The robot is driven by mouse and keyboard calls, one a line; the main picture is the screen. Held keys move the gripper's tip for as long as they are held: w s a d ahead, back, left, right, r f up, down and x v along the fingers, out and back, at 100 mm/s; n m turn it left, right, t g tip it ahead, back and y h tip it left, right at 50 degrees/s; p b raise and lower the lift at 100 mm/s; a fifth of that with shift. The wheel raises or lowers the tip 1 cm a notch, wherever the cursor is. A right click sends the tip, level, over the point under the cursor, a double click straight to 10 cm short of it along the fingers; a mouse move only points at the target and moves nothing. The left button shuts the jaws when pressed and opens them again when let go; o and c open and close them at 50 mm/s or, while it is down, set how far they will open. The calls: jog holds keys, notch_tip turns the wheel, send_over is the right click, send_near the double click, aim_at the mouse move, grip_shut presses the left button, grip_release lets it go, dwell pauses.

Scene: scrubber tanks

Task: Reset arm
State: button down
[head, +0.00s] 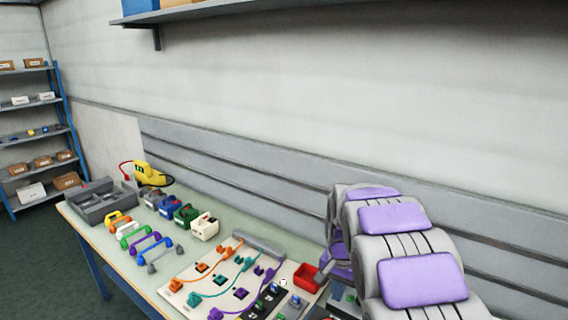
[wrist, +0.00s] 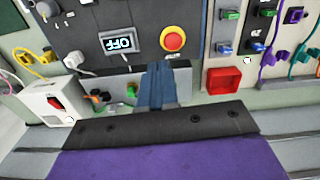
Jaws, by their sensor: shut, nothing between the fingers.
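My gripper (wrist: 163,72) shows in the wrist view as two blue-grey fingers close together, with nothing between them. It is in front of a dark panel with an OFF display (wrist: 120,43) and a red button on a yellow base (wrist: 173,39). The display reads upside down. In the head view my folded arm, with purple pads, fills the lower right, and the gripper cannot be made out there.
A red tray (head: 306,277) sits on the workbench beside a board of coloured cables and plugs (head: 205,283). Coloured handles (head: 150,244), several small boxes, a grey organiser (head: 104,205) and a yellow device (head: 152,174) stand farther left. A wall shelf (head: 215,10) hangs above.

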jog(key=s+r+n+g, duration=0.1)
jog(key=s+r+n, duration=0.1)
jog(key=s, duration=1.6)
jog(key=s+a+r+n, duration=0.1)
jog(key=s+n, duration=0.3)
jog(key=s, duration=1.5)
jog(key=shift+s+r+n+g, duration=0.3)
jog(key=shift+r+g, duration=0.1)
